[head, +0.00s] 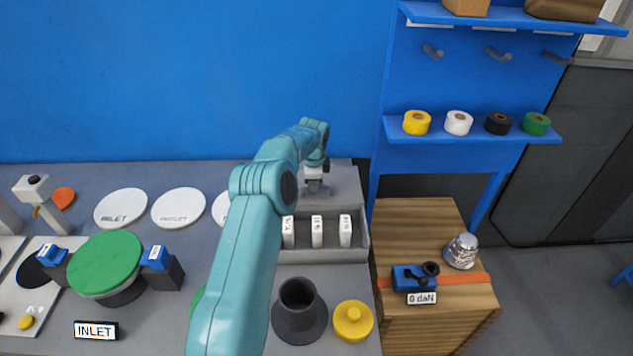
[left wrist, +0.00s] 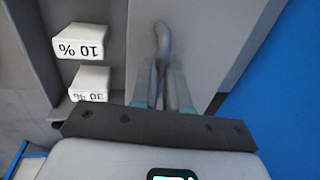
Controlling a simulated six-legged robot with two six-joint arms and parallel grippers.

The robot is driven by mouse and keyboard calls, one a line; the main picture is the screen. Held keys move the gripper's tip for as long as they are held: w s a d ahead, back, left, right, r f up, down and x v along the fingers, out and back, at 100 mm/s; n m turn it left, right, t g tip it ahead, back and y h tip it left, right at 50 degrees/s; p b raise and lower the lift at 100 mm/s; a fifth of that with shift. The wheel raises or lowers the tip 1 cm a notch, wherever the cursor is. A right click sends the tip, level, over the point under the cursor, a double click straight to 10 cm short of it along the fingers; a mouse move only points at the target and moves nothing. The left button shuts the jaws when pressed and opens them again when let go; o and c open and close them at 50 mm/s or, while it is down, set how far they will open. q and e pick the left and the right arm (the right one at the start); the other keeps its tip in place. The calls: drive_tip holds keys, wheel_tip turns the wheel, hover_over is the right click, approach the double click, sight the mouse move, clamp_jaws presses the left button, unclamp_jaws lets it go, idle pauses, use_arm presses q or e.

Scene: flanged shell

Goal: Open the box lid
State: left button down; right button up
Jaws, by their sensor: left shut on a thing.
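The grey box (head: 362,236) stands at the right part of the bench, with its inside showing and three white labelled blocks (head: 317,231) in it. Behind its opening is a grey panel, the lid (head: 346,186), swung back from the opening; its exact angle is hard to tell. My left gripper (head: 315,184) is over this lid. In the left wrist view, my left gripper (left wrist: 162,75) is shut on a grey handle (left wrist: 162,38) that stands out from the lid (left wrist: 205,35). White blocks marked "10 %" (left wrist: 80,41) and "30 %" lie beside it. My right gripper is out of view.
My left arm hides part of the bench. A dark flanged cylinder (head: 298,318) and yellow knob (head: 353,320) stand in front of the box. A green-topped disc (head: 105,262) and white discs (head: 178,208) are left. A wooden cabinet (head: 415,225) stands right.

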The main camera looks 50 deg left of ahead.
use_arm(q)
drive_tip(key=shift+w+d+r, duration=0.1)
drive_tip(key=c, duration=1.1)
unclamp_jaws()
drive_tip(key=shift+r, duration=0.4)
drive_tip(key=r, duration=0.5)
drive_tip(key=s+d+r+b, duration=0.1)
drive_tip(key=r, duration=0.4)
drive_tip(key=s+d+r+b, duration=0.1)
drive_tip(key=r, duration=0.4)
drive_tip(key=shift+s+d+r, duration=0.1)
drive_tip(key=shift+s+d, duration=0.05)
drive_tip(key=shift+d, duration=0.05)
